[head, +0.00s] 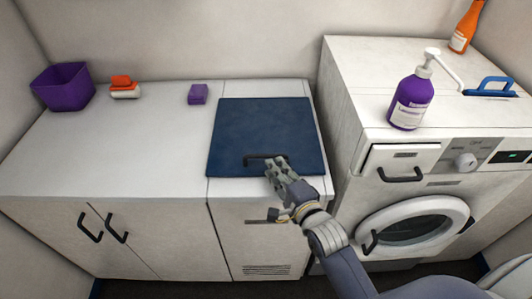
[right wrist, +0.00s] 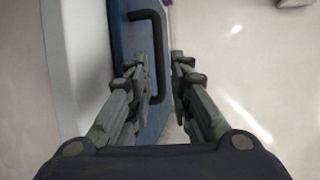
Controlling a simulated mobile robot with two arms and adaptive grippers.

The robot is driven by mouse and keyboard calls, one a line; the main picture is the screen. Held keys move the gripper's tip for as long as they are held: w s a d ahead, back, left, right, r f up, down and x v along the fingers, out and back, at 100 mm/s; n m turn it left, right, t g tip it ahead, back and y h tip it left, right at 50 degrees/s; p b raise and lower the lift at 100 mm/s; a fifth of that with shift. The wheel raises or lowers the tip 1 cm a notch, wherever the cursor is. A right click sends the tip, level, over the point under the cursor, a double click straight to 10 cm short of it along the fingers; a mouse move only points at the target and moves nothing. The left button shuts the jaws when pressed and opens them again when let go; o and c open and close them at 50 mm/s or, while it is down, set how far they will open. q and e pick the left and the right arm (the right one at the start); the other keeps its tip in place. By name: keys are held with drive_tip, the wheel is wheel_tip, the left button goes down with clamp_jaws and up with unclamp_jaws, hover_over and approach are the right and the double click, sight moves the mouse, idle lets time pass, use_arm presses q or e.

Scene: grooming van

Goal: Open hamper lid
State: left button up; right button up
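The hamper lid is a flat dark blue panel (head: 262,130) set in the counter top, lying flat and closed. It also shows in the right wrist view as a blue strip (right wrist: 128,38). A black bar handle (head: 258,159) stands near its front edge. My right gripper (head: 274,166) is at the right end of this handle, over the lid's front edge. In the right wrist view the handle (right wrist: 160,45) lies in the gap between the two fingertips (right wrist: 160,70), which look apart, with a small gap beside the bar. My left gripper is not in view.
A purple bin (head: 63,90), an orange and white brush (head: 124,88) and a purple block (head: 198,94) stand on the counter left of the lid. A washer (head: 440,150) stands to the right, higher than the counter, with a purple pump bottle (head: 409,103) on top.

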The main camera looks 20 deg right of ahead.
sight(267, 157)
drive_tip(key=x, duration=0.5)
drive_tip(key=shift+w+p, duration=0.15)
drive_tip(key=shift+p, duration=0.2)
drive_tip(key=shift+x, duration=0.95)
drive_tip(key=shift+f, duration=0.15)
clamp_jaws()
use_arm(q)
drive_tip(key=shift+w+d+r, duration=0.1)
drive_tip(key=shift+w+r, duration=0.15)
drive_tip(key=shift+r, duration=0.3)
